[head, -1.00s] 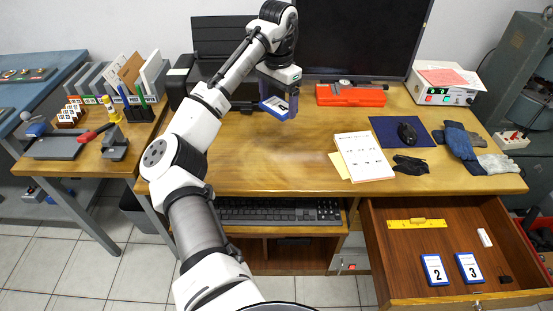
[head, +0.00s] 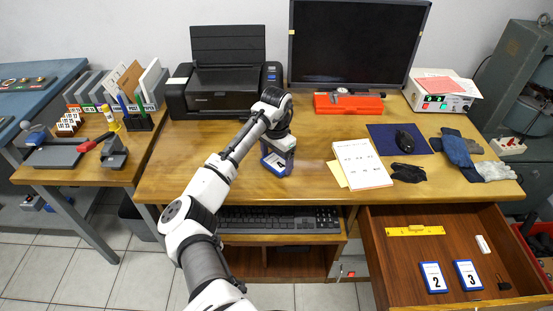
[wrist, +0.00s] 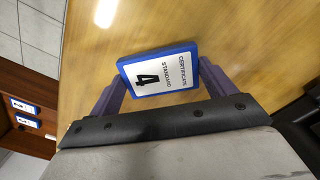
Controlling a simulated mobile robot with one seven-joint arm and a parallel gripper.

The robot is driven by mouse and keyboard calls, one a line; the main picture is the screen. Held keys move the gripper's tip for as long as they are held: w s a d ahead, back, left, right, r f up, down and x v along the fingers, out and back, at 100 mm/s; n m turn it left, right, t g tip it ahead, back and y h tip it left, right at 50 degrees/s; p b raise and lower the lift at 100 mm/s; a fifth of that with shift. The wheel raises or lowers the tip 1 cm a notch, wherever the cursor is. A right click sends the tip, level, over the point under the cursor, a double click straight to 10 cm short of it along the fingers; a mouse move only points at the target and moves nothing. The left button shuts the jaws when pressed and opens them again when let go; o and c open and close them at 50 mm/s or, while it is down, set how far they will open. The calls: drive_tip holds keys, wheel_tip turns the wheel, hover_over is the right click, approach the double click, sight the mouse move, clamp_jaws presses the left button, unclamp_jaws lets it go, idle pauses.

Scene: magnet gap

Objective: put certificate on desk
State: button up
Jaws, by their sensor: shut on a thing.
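The certificate (head: 275,164) is a blue-framed white card. In the wrist view the certificate (wrist: 160,70) reads "CERTIFICATE STANDARD 4". My gripper (head: 279,158) is shut on it, with a purple finger at each side edge; the gripper also shows in the wrist view (wrist: 162,86). The card is over the middle of the wooden desk (head: 313,160), left of the paper stack. I cannot tell whether its lower edge touches the desk top.
A paper stack (head: 362,163) lies right of the card. A printer (head: 222,90), a monitor (head: 355,42) and a red case (head: 348,104) stand behind. The open drawer (head: 415,273) holds cards 2 (head: 433,277) and 3 (head: 467,274). Desk around the card is clear.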

sight(276, 162)
drive_tip(key=shift+f, duration=0.4)
drive_tip(key=o, duration=0.9)
drive_tip(key=shift+f, duration=0.1)
wheel_tip(276, 162, up, 12)
drive_tip(key=shift+r+b, duration=0.15)
drive_tip(key=shift+b, duration=0.65)
